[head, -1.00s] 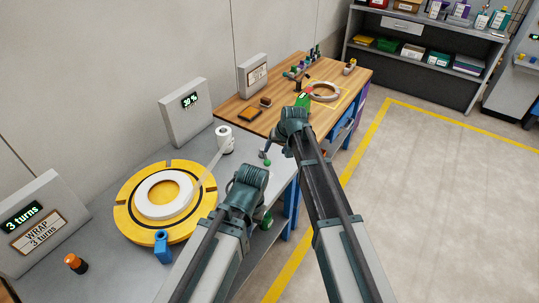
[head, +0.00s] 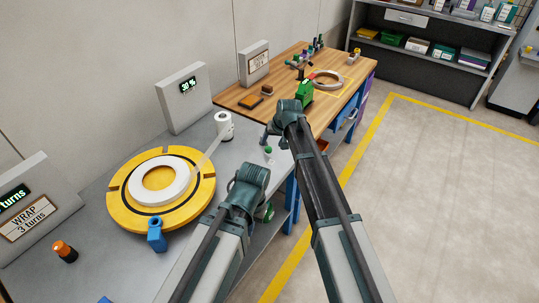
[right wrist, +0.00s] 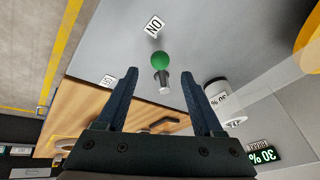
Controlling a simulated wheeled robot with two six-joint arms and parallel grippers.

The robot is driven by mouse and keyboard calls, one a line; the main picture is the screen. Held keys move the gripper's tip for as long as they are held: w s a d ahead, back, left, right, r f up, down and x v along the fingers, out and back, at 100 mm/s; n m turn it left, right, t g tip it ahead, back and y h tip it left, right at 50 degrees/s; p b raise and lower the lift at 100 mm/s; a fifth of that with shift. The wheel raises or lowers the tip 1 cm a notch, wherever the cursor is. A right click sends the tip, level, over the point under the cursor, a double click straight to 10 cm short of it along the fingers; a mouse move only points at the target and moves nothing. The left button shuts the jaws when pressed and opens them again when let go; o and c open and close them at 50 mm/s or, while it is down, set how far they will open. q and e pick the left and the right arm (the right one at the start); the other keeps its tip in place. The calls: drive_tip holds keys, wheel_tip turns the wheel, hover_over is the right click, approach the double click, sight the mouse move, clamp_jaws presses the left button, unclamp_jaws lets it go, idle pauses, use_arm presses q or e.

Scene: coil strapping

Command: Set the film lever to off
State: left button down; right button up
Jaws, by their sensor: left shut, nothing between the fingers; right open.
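The film lever, a short metal stem with a green knob (head: 268,149), stands on the grey bench near its right edge. In the right wrist view the green knob (right wrist: 162,61) is between the finger lines, with an ON label (right wrist: 154,25) above it and a partly blocked label, probably OFF (right wrist: 107,81), at lower left. The knob end points toward the ON side. My right gripper (head: 273,138) is open, just beyond the lever in the head view; contact is not visible. My left gripper (head: 240,187) is shut and empty, left of and nearer than the lever.
A white film roll (head: 223,126) stands left of the lever, its film running to the yellow turntable (head: 120,213) with a white coil (head: 148,194). A 30 % display (head: 186,92) is behind. A wooden bench (head: 240,92) adjoins at the back, holding a green tool (head: 305,92).

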sight(269, 148)
drive_tip(key=b+x, duration=0.4)
drive_tip(key=x, duration=0.2)
drive_tip(key=shift+r, duration=0.1)
drive_tip(key=shift+c, duration=0.2)
clamp_jaws()
idle(1.1)
